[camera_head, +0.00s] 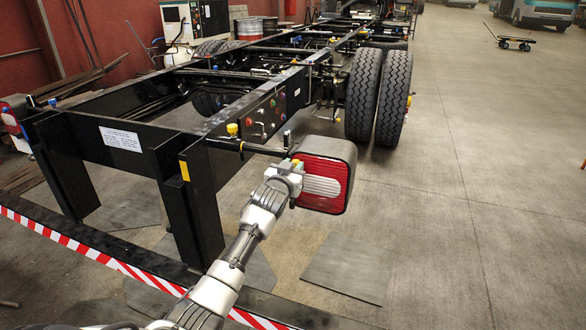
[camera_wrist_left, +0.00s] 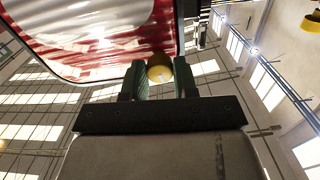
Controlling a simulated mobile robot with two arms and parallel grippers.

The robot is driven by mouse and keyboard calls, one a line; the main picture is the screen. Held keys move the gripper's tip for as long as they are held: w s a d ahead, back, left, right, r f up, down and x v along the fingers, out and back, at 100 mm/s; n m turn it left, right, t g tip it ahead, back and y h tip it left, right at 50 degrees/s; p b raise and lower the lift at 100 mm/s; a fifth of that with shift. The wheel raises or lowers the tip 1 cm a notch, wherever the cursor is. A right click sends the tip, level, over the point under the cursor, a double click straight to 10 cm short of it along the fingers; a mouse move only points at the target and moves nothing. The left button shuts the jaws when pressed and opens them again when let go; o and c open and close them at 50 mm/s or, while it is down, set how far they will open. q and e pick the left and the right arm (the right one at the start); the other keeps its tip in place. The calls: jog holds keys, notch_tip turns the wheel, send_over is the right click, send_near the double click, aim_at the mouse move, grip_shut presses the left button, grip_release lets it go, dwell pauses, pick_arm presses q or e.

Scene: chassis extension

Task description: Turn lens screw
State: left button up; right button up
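The tail light (camera_head: 325,178), with a red and white lens in a dark housing, hangs at the end of a black bar at the frame's rear corner. Its lens (camera_wrist_left: 95,35) fills the upper left of the left wrist view. The yellow lens screw (camera_head: 296,162) is at the lens's left edge, partly hidden by my gripper. My left gripper (camera_head: 291,174) is at that edge. In the left wrist view the round screw head (camera_wrist_left: 160,68) sits between the fingertips, with a finger against each side. My right gripper is not in view.
The black chassis frame (camera_head: 140,147) stretches back to the left, with dual tires (camera_head: 378,95) behind the light. A red and white striped barrier (camera_head: 90,252) crosses the lower left. Another yellow knob (camera_head: 232,130) stands on the frame. The floor on the right is open.

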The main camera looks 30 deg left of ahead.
pick_arm(q)
jog(key=c, duration=0.3)
jog(key=n+p, duration=0.6)
jog(key=n, duration=1.5)
jog(key=shift+f, duration=0.1)
dwell(0.5)
